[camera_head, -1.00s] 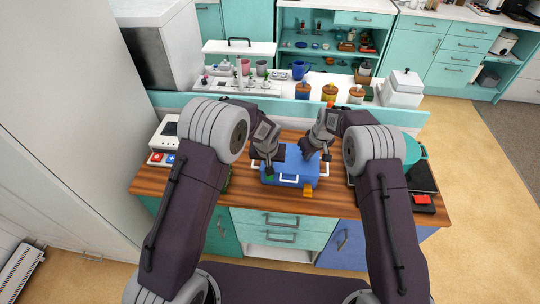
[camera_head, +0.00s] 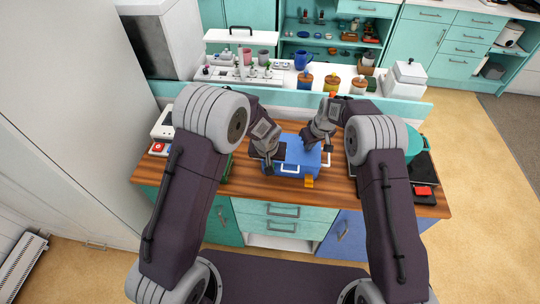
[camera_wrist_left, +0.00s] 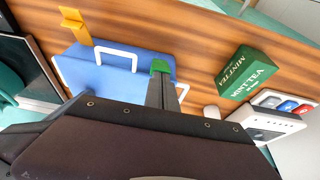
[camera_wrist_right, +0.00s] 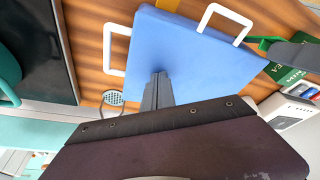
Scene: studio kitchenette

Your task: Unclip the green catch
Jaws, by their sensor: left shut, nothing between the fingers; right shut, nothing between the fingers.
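A blue case (camera_head: 305,158) with white handles lies on the wooden counter. The green catch (camera_wrist_left: 160,66) is at the case's edge in the left wrist view, right at the tips of my left gripper (camera_wrist_left: 162,80); whether they touch I cannot tell. It also shows in the right wrist view (camera_wrist_right: 264,43), partly covered by the left gripper. In the head view I cannot make it out. My left gripper (camera_head: 268,162) is shut and empty. My right gripper (camera_head: 327,147) is shut and empty, over the case's right part (camera_wrist_right: 195,50). An orange catch (camera_wrist_left: 77,27) sticks out from the case's front.
A green mint tea box (camera_wrist_left: 246,72) lies on the counter left of the case. A white appliance with coloured buttons (camera_wrist_left: 265,125) stands beyond it. A hob with a teal pot (camera_head: 414,145) is on the right. Jars (camera_head: 330,84) line the ledge behind.

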